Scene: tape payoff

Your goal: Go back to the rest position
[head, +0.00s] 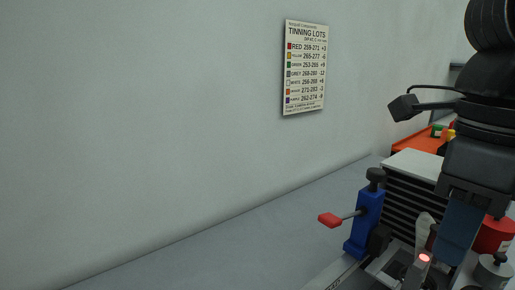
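My gripper (461,236) hangs from my dark arm at the right side of the head view, pointing down over the crowded bench equipment. A blue-grey finger part shows below its black body. The fingertips are partly hidden among the equipment, so I cannot tell whether they are apart or hold anything. A blue upright fixture (364,222) with a red-ended lever and a black knob stands left of the gripper.
A black finned box (413,203) with a pale top stands behind the gripper, an orange tray (409,143) beyond it. A red container (494,235) and a grey one (493,272) are at right. A lot chart (304,67) hangs on the wall. The grey surface at left is clear.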

